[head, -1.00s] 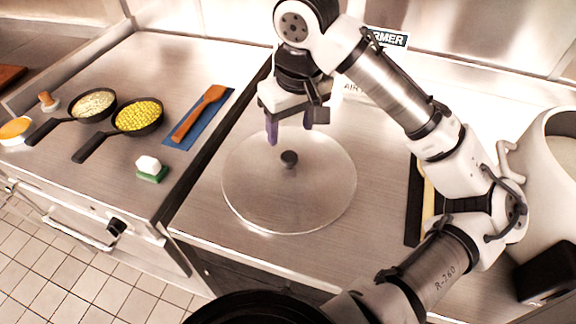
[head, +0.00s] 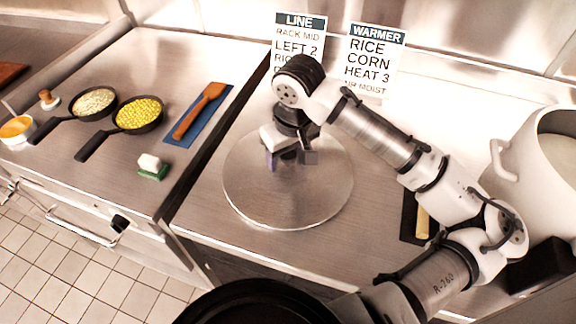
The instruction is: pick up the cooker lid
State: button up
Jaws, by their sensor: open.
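The cooker lid (head: 300,205) is a round, clear, glass-like disc lying flat on the steel counter in the middle of the head view. Its dark knob, seen a second ago at the centre, is now hidden behind my gripper. My gripper (head: 285,160) is open and points down over the lid's middle, low and close to it. The purple fingers are mostly covered by the gripper body. I cannot tell whether they are around the knob or touching it.
A large white pot (head: 550,165) stands at the right. On the left counter are a pan of rice (head: 93,101), a pan of corn (head: 139,113), a wooden spatula (head: 200,110) on a blue mat and a sponge (head: 152,166). Two signs (head: 373,62) stand behind.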

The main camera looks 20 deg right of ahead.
jog(key=shift+c, duration=0.2)
grip_shut()
jog(key=shift+r, duration=0.1)
